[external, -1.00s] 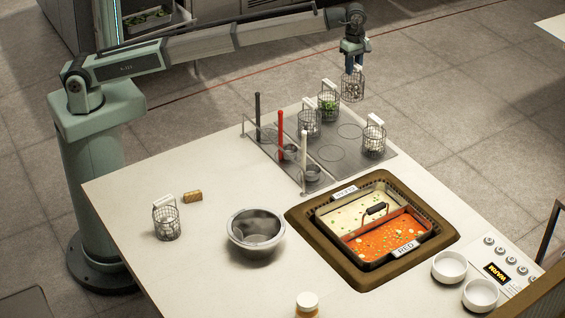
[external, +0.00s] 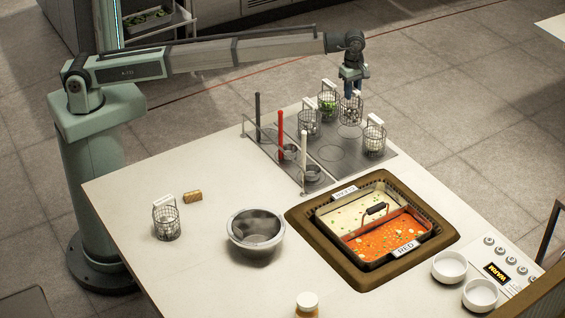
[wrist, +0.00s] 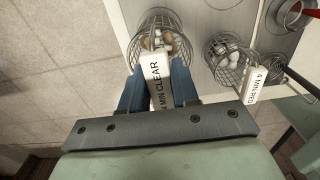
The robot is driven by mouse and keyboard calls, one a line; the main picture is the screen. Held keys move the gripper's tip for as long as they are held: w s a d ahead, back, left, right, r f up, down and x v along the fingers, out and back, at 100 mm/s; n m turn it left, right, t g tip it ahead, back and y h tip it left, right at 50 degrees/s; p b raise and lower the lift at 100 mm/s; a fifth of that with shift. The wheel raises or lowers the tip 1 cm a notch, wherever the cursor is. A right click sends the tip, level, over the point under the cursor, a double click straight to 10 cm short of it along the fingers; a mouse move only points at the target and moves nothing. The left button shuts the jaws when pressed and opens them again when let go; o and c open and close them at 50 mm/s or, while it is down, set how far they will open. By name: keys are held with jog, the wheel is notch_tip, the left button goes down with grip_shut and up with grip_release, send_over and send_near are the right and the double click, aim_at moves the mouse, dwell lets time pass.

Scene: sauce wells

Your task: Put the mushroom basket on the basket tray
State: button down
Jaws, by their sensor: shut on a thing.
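The held basket (external: 350,110) is a wire basket with pale brownish pieces that look like mushrooms. My gripper (external: 350,91) is shut on its white handle, which reads "4 MIN CLEAR" in the wrist view (wrist: 158,78). The basket hangs upright over the back right part of the grey basket tray (external: 331,153). Its base is close to a marked circle; I cannot tell if it touches. On the tray stand a basket with greens (external: 328,105), a basket with pale pieces (external: 309,124) and another pale-filled basket (external: 374,142) at the right.
Upright ladles, one with a red handle (external: 280,135), stand at the tray's left. A two-part soup pot (external: 372,228) is sunk in the counter in front. A steel bowl (external: 256,232) and another wire basket (external: 166,222) stand at the left. A circle in the tray's middle is clear.

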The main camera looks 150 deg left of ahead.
aim_at(352, 102)
jog(key=shift+f, duration=2.4)
jog(key=c, duration=0.8)
grip_release()
jog(key=shift+c, duration=0.2)
notch_tip(352, 102, up, 12)
jog(key=shift+r, duration=0.1)
